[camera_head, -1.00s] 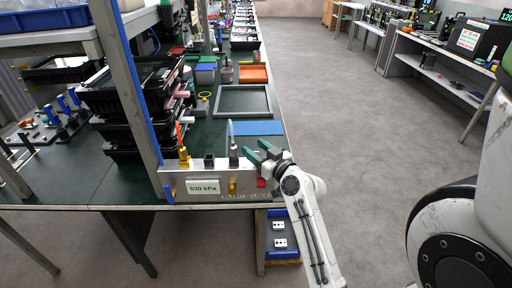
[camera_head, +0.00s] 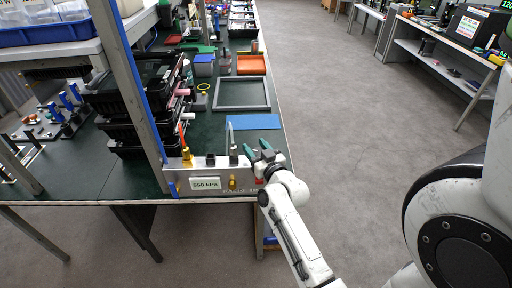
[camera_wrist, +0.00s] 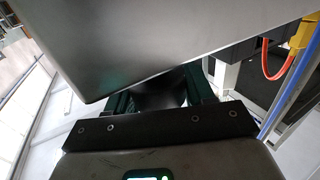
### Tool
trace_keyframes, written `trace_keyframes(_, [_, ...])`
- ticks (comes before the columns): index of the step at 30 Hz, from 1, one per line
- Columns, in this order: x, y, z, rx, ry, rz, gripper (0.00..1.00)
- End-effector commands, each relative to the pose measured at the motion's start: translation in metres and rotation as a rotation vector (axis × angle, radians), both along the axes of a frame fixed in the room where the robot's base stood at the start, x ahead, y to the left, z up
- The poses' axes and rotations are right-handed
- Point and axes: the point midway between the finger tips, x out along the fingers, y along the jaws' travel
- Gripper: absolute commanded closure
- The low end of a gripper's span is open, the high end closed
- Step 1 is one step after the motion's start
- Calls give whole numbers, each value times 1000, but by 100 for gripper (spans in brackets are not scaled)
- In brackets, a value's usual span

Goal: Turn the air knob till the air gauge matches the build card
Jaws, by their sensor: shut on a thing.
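A metal air panel (camera_head: 212,170) stands at the near edge of the bench, with brass and dark fittings on top. A white plate (camera_head: 205,184) on its front bears small figures that look like 550 kPa, though they are hard to read. My gripper (camera_head: 257,149) is at the panel's right end, its green fingers upright. In the wrist view the gripper (camera_wrist: 165,88) is shut around a dark part, seemingly the air knob (camera_wrist: 160,98), partly hidden under the panel's large grey face (camera_wrist: 140,45). I cannot make out a separate gauge dial or build card.
A blue mat (camera_head: 253,122), a grey frame (camera_head: 241,94) and an orange tray (camera_head: 251,65) lie behind the panel. Stacked black bins (camera_head: 135,105) and a shelf post (camera_head: 125,75) stand to the left. The floor (camera_head: 340,130) right of the bench is clear.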

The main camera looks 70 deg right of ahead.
Motion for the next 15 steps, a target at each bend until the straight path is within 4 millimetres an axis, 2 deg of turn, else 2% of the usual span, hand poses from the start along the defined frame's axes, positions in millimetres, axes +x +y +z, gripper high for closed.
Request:
trace_keyframes(2, [-1, -1, -1, 1, 2, -3, 42])
trace_keyframes(10, [-1, 1, -1, 1, 1, -1, 42])
trace_keyframes(15, [-12, 11, -3, 1, 1, 0, 42])
